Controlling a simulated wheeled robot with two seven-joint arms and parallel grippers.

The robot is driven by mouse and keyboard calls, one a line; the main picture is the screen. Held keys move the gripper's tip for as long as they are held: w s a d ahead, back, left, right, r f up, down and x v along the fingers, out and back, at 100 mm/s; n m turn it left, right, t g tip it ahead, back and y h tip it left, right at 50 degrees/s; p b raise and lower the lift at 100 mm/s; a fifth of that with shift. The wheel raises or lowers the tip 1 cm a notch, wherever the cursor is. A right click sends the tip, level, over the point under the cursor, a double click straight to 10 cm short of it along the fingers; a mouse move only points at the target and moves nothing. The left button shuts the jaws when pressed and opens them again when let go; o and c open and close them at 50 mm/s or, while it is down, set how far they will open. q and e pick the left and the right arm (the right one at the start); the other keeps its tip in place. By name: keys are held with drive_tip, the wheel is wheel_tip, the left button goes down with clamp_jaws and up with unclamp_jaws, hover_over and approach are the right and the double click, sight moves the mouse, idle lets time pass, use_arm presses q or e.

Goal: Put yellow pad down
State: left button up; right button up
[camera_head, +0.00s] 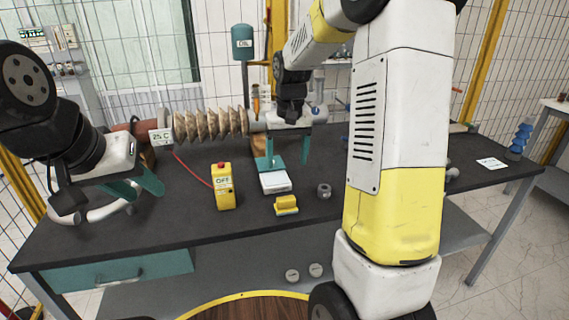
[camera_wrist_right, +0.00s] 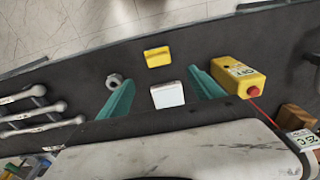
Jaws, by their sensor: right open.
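The yellow pad (camera_head: 286,205) lies on the dark tabletop near its front edge, just in front of a small white block (camera_head: 275,183). The pad also shows in the right wrist view (camera_wrist_right: 158,57), beyond the fingertips and touching nothing there. My right gripper (camera_head: 286,165) is open, with its teal fingers pointing down behind the white block. In the right wrist view the white block (camera_wrist_right: 168,95) appears between the two spread fingers, with no grip on it visible. My left gripper (camera_head: 148,194) hangs at the left of the table, its teal fingers apart and empty.
A yellow OFF control box (camera_head: 224,188) with a red button and cable stands left of the pad. A grey nut (camera_head: 324,191) lies to the right. A ribbed bushing (camera_head: 210,125) lies behind. Bare tabletop (camera_head: 255,222) shows around the pad.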

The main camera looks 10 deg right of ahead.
drive_tip(key=s+a+r+t+y, duration=0.1)
drive_tip(key=s+r, duration=0.4)
drive_tip(key=s, duration=0.6)
drive_tip(key=s+a+r+t, duration=0.1)
drive_tip(key=s+r+t, duration=0.3)
drive_tip(key=s, duration=0.7)
drive_tip(key=shift+s+r+y, duration=0.2)
drive_tip(key=shift+r+y, duration=0.2)
drive_tip(key=shift+r, duration=0.3)
drive_tip(key=shift+o, duration=0.2)
